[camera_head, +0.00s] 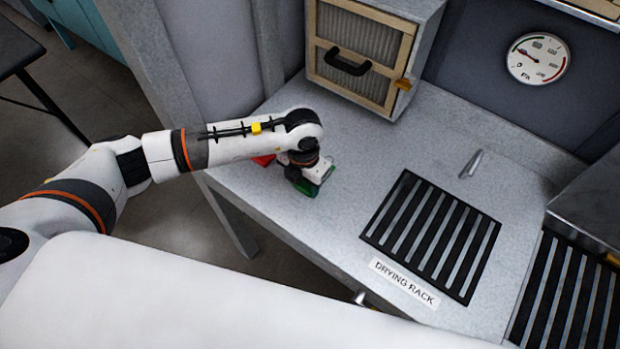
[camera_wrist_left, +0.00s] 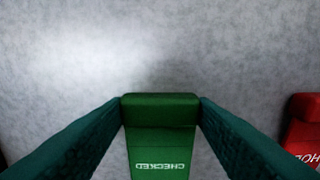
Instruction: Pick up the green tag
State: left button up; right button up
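The green tag (camera_wrist_left: 160,140), marked "CHECKED", is in the left wrist view, with a thick block at its upper end. The dark teal fingers of my left gripper (camera_wrist_left: 160,106) meet both sides of that block with no visible gap, so it looks shut on the tag. In the head view my left gripper (camera_head: 309,184) is low over the grey worktop, with green showing at its tip. I cannot tell whether the tag touches the worktop. My right gripper is in neither view.
A red tag (camera_wrist_left: 307,135) lies to the right in the wrist view; its red also shows beside my wrist (camera_head: 263,160). The slatted drying rack (camera_head: 432,232) is to the right on the worktop (camera_head: 400,135). A cabinet (camera_head: 365,45) stands behind.

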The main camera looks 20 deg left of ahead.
pick_arm(q)
jog(key=c, duration=0.8)
jog(key=shift+c, duration=0.2)
jog(key=shift+r, duration=0.15)
notch_tip(320, 180, up, 10)
jog(key=b, duration=0.2)
